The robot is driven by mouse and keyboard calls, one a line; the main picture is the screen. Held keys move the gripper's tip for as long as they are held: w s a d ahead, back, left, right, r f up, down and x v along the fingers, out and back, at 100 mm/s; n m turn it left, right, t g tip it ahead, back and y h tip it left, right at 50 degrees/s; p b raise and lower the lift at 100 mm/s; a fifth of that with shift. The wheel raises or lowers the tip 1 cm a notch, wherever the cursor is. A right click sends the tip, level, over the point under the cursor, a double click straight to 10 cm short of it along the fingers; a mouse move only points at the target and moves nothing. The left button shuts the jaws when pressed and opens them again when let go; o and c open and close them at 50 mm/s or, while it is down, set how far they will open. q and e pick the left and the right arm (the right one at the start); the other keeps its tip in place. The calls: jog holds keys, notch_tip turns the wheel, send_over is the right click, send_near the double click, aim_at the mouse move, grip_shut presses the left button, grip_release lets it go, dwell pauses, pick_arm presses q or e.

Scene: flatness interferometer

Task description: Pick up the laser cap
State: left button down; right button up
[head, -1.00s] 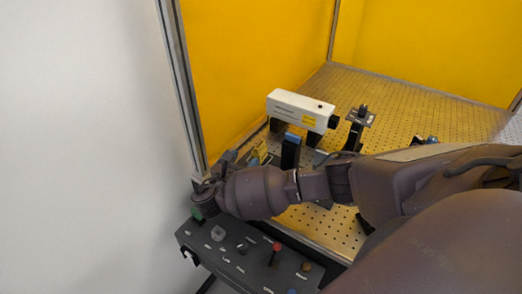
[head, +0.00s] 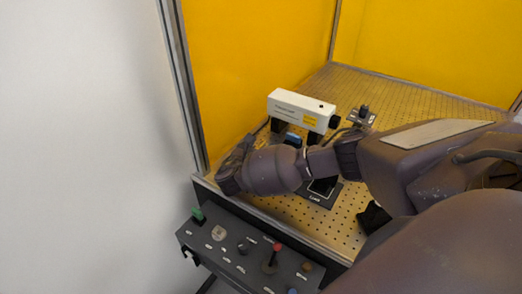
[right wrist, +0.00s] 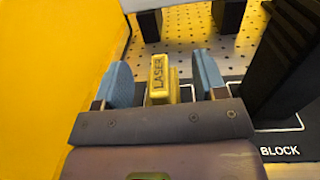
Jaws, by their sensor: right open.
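The laser cap (right wrist: 159,80) is a small yellow block marked "LASER" in the right wrist view. It stands between the two blue fingers of my right gripper (right wrist: 160,82), which are open with a gap on each side of it. In the head view my right gripper (head: 240,150) is at the left edge of the perforated table, mostly hidden by its own wrist. The cap cannot be made out in the head view. My left gripper is not in view.
A white laser housing (head: 301,109) on black legs stands just beyond the gripper. A dark block (right wrist: 285,65) stands close on the right in the wrist view. A yellow wall (right wrist: 50,70) is close on the left. A control box (head: 235,255) with knobs sits in front.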

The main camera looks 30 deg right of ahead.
aim_at(259, 145)
jog(key=c, duration=1.1)
jog(key=shift+o, duration=0.2)
notch_tip(259, 145, up, 20)
jog(key=shift+a, duration=0.1)
